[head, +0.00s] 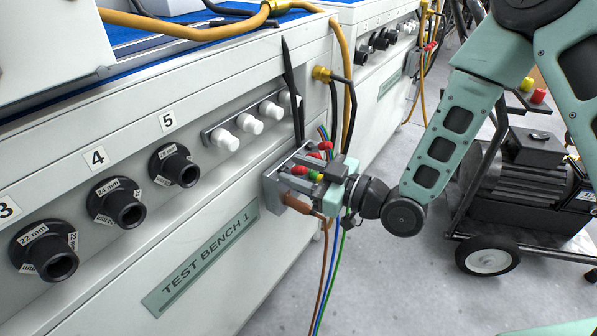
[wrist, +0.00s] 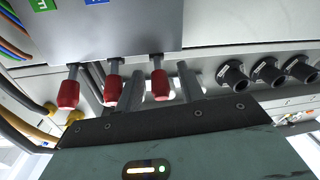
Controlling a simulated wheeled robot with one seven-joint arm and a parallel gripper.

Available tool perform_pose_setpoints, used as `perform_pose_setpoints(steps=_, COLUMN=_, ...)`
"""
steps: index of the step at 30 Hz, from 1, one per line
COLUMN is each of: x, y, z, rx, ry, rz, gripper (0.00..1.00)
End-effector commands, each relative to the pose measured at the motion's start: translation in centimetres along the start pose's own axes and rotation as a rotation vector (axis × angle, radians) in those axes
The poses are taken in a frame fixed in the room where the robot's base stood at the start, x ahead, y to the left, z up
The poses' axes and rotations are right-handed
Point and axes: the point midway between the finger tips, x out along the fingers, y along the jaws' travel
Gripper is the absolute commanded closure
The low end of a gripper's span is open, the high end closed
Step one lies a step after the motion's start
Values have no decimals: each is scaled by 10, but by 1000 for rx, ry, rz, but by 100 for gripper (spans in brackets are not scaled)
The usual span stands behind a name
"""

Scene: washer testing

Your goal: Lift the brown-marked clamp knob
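The grey clamp box (head: 272,190) is fixed to the front of the test bench. In the wrist view three red knobs on grey stems stick out of it: a left one (wrist: 68,94), a middle one (wrist: 113,90) and a right one (wrist: 160,85). A green label and a blue label show at the top edge, toward the left and middle knobs; no brown mark shows by the right knob. My gripper (head: 303,184) is at the box. In the wrist view its two grey fingers (wrist: 160,88) stand either side of the right knob, with narrow gaps. It looks open.
A brown cable end (head: 297,204) sticks out low beside my gripper, with cables hanging below. White knobs (head: 249,124) and black sockets (head: 125,207) line the bench front. A wheeled cart (head: 520,190) stands at right. The floor between is clear.

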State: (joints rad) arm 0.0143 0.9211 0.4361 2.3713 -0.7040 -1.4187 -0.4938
Motion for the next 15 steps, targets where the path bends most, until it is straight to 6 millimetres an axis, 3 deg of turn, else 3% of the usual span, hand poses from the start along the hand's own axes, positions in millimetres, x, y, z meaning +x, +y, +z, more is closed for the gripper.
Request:
perform_pose_setpoints(steps=8, x=2, y=0, z=0, rx=0, ry=0, rz=0, gripper=62)
perform_pose_setpoints(steps=12, x=2, y=0, z=0, rx=-1, ry=0, rz=0, gripper=98)
perform_pose_setpoints(steps=15, x=2, y=0, z=0, rx=-1, ry=0, rz=0, gripper=100)
